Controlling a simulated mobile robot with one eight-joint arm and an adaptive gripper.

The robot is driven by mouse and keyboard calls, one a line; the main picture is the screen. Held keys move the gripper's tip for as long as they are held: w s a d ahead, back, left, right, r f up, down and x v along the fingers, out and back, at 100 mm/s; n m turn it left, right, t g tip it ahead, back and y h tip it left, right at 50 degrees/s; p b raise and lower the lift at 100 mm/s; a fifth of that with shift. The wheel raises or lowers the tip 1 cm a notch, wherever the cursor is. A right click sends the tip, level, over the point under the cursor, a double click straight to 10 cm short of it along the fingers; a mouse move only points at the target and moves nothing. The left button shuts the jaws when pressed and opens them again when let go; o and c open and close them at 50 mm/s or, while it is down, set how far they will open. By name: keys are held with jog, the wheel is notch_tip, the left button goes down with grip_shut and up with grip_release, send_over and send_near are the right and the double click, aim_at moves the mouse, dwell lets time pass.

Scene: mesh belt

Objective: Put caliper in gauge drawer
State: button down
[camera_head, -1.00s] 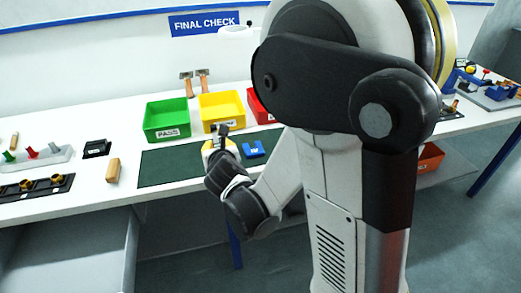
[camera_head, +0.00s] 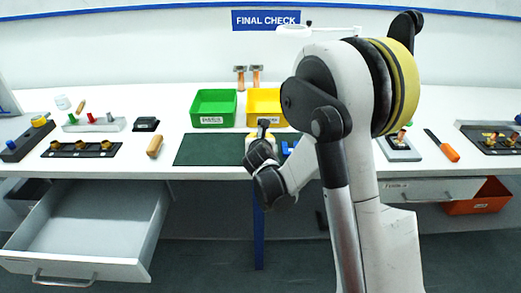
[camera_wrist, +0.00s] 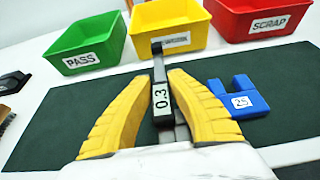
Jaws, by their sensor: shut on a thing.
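The caliper (camera_wrist: 159,75) is a dark narrow tool with a white display or label reading 0.3. My gripper (camera_wrist: 162,90) is shut on it, with a yellow finger on each side. In the head view my gripper (camera_head: 257,138) is over the right part of the dark green mat, and the caliper's dark top (camera_head: 263,124) sticks up from it. A grey drawer (camera_head: 88,225) under the bench at left is pulled open and looks empty. Another drawer (camera_head: 430,190) at right looks shut; its label is unreadable. Which is the gauge drawer I cannot tell.
Green PASS (camera_wrist: 88,45), yellow (camera_wrist: 168,25) and red SCRAP (camera_wrist: 258,18) bins stand behind the green mat (camera_head: 205,150). A blue block marked 25 (camera_wrist: 238,98) lies right of my gripper.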

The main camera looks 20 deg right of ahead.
jog(key=shift+f+b, duration=0.95)
jog(key=shift+f, duration=0.95)
jog(key=shift+f, duration=0.25)
jog(key=c, duration=1.4)
grip_release()
jog(key=shift+r, duration=0.1)
jog(key=shift+r, duration=0.1)
